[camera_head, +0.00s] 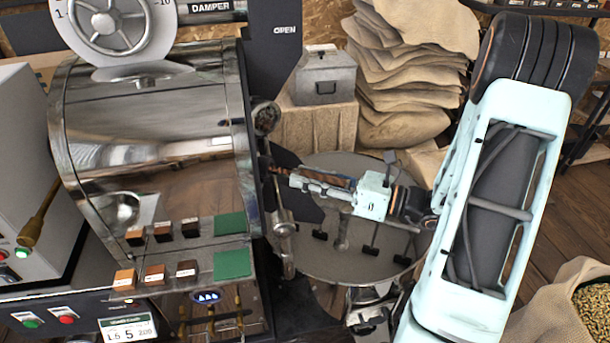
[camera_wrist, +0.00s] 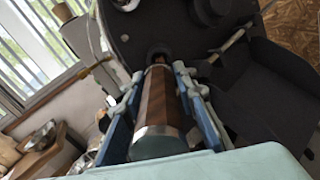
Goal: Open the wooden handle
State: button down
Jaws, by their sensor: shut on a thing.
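The wooden handle (camera_wrist: 160,100) is a brown cylinder with metal bands in the wrist view. It lies between the two blue fingers of my gripper (camera_wrist: 158,80), which is shut on it, and its near end points toward the palm. Its far end meets a dark surface of the machine. In the head view my gripper (camera_head: 297,178) reaches left to the front edge of the steel roaster (camera_head: 150,130). A strip of brown wood, the handle (camera_head: 330,179), shows along the fingers there. The handle's far end is hard to make out in the head view.
The round cooling tray (camera_head: 340,250) with stirring arms is below my gripper. A grey metal box (camera_head: 324,80) stands on a sack-covered block behind it. Stacked sacks (camera_head: 405,95) are at the back. An open sack of beans (camera_head: 560,315) is at the lower right.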

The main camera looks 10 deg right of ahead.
aim_at(327, 183)
jog(key=v, duration=0.4)
jog(key=shift+s+d, duration=0.15)
jog(key=shift+d, duration=0.05)
jog(key=c, duration=1.9)
grip_release()
jog(key=shift+c, duration=0.2)
jog(key=v, duration=1.2)
jog(key=shift+f, duration=0.1)
